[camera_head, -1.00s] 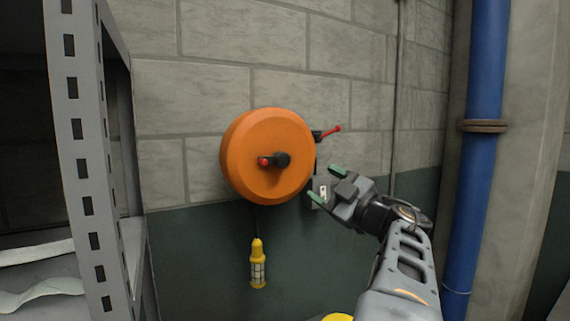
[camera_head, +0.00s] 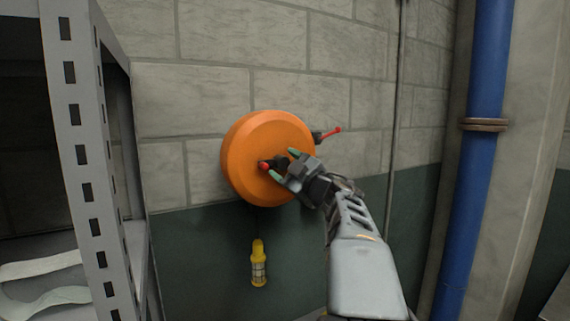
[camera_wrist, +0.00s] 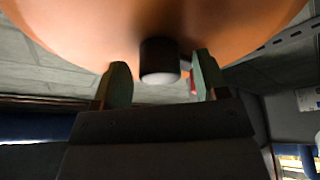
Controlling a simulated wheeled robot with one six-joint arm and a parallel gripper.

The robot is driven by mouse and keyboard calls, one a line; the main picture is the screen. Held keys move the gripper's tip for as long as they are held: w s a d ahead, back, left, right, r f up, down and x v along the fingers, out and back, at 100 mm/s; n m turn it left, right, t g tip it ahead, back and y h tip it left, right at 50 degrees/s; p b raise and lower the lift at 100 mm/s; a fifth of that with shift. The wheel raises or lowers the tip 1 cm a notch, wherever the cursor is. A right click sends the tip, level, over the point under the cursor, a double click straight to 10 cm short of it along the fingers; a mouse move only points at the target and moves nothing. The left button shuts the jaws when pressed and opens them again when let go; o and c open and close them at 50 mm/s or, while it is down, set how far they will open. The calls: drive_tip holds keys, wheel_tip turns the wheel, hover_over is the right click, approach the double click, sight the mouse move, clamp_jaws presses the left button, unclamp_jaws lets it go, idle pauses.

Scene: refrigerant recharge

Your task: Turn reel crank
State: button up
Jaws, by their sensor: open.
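The orange reel (camera_head: 248,150) is mounted on the block wall. Its crank is a short black arm with a red knob (camera_head: 264,165) at the left end, near the middle of the reel face. My gripper (camera_head: 284,164) is open in front of the reel, with its green fingertips near the crank hub. In the wrist view, the dark crank part (camera_wrist: 160,58) with a pale round end lies between my two spread fingers (camera_wrist: 160,84). I cannot tell whether either finger touches it. Part of the crank is hidden behind my fingers in the head view.
A red-tipped lever (camera_head: 331,133) sticks out right of the reel. A yellow caged lamp (camera_head: 258,265) hangs below it. A grey metal shelf (camera_head: 84,160) stands at the left, and a blue pipe (camera_head: 484,70) runs up the right side.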

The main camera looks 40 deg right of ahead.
drive_tip(key=shift+w, duration=0.1)
drive_tip(key=shift+c, duration=0.2)
drive_tip(key=c, duration=0.9)
drive_tip(key=m+h, duration=0.1)
drive_tip(key=m, duration=0.2)
drive_tip(key=m+t+h, duration=0.1)
drive_tip(key=m+h, duration=0.1)
drive_tip(key=m, duration=0.1)
drive_tip(key=shift+a+p, duration=0.1)
drive_tip(key=shift+p, duration=0.3)
drive_tip(key=m+h, duration=0.1)
drive_tip(key=m, duration=0.2)
drive_tip(key=m+h, duration=0.2)
drive_tip(key=m, duration=0.2)
drive_tip(key=shift+a+p, duration=0.1)
drive_tip(key=shift+p, duration=0.25)
drive_tip(key=m+h, duration=0.1)
drive_tip(key=m, duration=0.2)
drive_tip(key=m+g+h, duration=0.1)
drive_tip(key=m+h, duration=0.1)
drive_tip(key=m, duration=0.1)
drive_tip(key=shift+a+p, duration=0.1)
drive_tip(key=shift+p, duration=0.25)
drive_tip(key=shift+m+g+h, duration=0.45)
drive_tip(key=shift+m+h, duration=0.05)
drive_tip(key=shift+m, duration=0.95)
drive_tip(key=shift+m+g+h, duration=0.45)
drive_tip(key=shift+m+h, duration=0.05)
drive_tip(key=shift+m, duration=1.25)
